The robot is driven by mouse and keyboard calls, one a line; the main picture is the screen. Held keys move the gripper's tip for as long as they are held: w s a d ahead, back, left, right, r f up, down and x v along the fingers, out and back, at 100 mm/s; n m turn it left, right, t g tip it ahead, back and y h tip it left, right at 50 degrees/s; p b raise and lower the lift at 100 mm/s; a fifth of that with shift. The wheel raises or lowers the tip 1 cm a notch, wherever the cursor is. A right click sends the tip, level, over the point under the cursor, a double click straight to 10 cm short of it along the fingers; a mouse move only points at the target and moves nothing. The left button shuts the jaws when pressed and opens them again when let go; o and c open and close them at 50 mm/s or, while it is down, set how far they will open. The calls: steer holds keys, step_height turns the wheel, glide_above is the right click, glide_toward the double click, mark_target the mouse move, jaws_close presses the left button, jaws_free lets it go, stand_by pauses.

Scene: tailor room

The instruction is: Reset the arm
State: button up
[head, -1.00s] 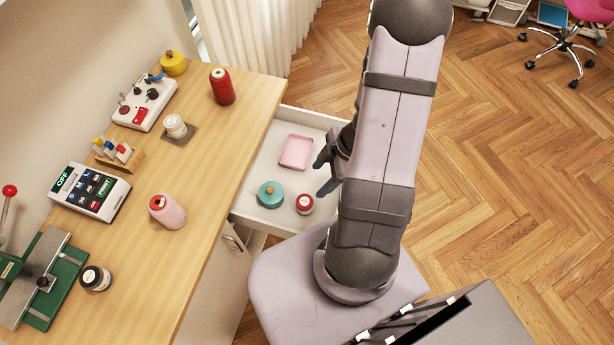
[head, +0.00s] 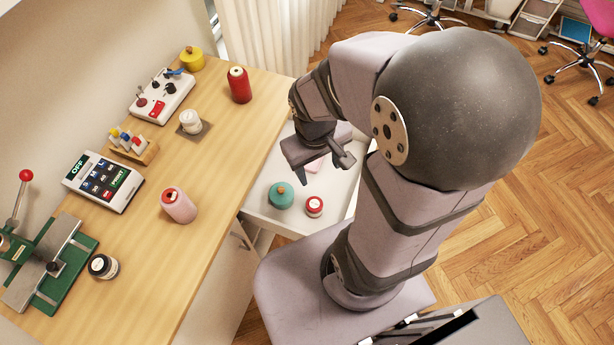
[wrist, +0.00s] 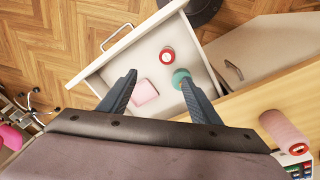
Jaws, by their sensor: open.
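My gripper (head: 325,172) is open and empty. In the head view it hangs above the open white drawer, with its fingers spread. In the wrist view my gripper (wrist: 160,85) points down toward the drawer, its two dark fingers apart. My arm is bent, with its large grey joint high at the right of the head view.
The open drawer (head: 270,212) holds a teal lidded pot (head: 281,196), a red-and-white round container (head: 314,206) and a pink tray (wrist: 145,92). The wooden table (head: 150,245) at left carries a red spool (head: 239,85), a pink spool (head: 178,205) and a label device (head: 103,181).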

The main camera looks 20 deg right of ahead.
steer(key=shift+m+g+y, duration=0.3)
steer(key=shift+m+y, duration=0.1)
steer(key=shift+y, duration=0.2)
steer(key=a, duration=0.1)
steer(key=s+a, duration=0.2)
steer(key=a, duration=0.1)
steer(key=shift+r, duration=0.4)
steer(key=shift+o, duration=0.5)
